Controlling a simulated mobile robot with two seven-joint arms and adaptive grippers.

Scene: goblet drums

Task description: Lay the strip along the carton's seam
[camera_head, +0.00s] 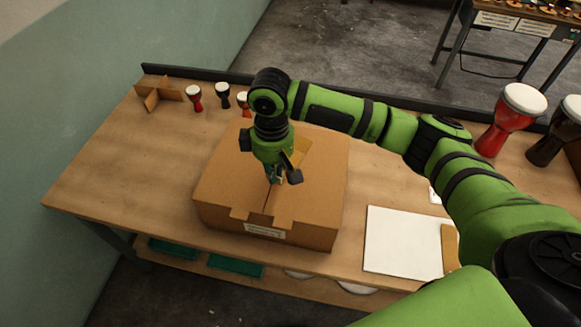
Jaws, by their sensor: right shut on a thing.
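The brown cardboard carton (230,185) sits on the wooden bench, with its top flaps nearly flat. Its seam (266,200) runs from the front edge back under my right gripper. A pale label is on the carton's front edge. My right gripper (273,180) points down over the middle of the carton's top, close to the seam. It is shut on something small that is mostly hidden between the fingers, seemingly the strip. I cannot tell whether it touches the carton. A lighter tan patch shows on the carton just right of the gripper. My left gripper is not in view.
Small goblet drums (194,97) and a cardboard divider (157,93) stand at the back left. A large red drum (511,118) and a dark drum (555,133) stand at the right. A white board (400,243) lies right of the carton. The bench's left part is clear.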

